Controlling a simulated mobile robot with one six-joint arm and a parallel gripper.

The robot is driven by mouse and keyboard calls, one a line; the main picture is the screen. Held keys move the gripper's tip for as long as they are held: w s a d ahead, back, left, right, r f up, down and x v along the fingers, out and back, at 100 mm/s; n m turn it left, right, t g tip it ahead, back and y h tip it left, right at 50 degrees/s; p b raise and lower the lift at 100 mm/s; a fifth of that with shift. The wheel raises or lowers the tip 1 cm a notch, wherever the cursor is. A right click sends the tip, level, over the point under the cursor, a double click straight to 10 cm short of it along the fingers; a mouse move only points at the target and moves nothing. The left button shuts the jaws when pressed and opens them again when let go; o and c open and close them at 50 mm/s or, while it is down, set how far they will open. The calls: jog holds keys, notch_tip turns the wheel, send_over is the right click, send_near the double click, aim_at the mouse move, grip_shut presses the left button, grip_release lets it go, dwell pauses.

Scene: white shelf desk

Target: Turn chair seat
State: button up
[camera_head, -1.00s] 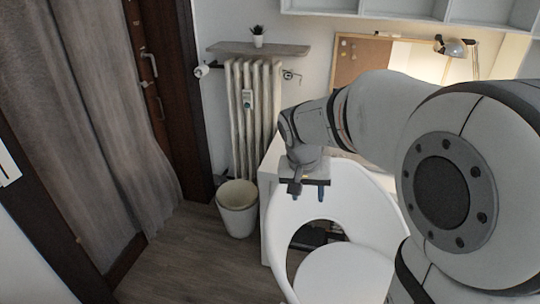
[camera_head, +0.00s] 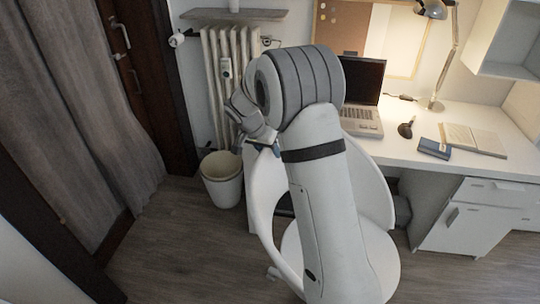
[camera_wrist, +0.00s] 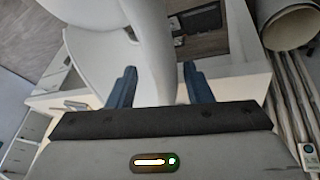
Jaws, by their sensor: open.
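The white chair stands in the middle of the head view, with a curved backrest (camera_head: 376,190) that has an opening and a round seat (camera_head: 384,264). My arm hides much of its middle. My gripper (camera_head: 266,148) is at the upper left edge of the backrest, partly hidden behind my arm. In the wrist view, the two blue fingers of my gripper (camera_wrist: 158,86) are apart, and a white band of the backrest (camera_wrist: 151,60) runs between them. I cannot tell whether either finger touches it.
A white desk (camera_head: 470,112) stands behind the chair, with a laptop (camera_head: 362,115), a lamp (camera_head: 440,60) and a drawer unit (camera_head: 465,228). A bin (camera_head: 222,183) stands left of the chair by a radiator (camera_head: 228,75). The wooden floor (camera_head: 175,235) at front left is clear.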

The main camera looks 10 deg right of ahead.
jog(key=shift+x, duration=1.65)
jog(key=shift+c, duration=0.3)
grip_shut()
jog(key=shift+a, duration=0.15)
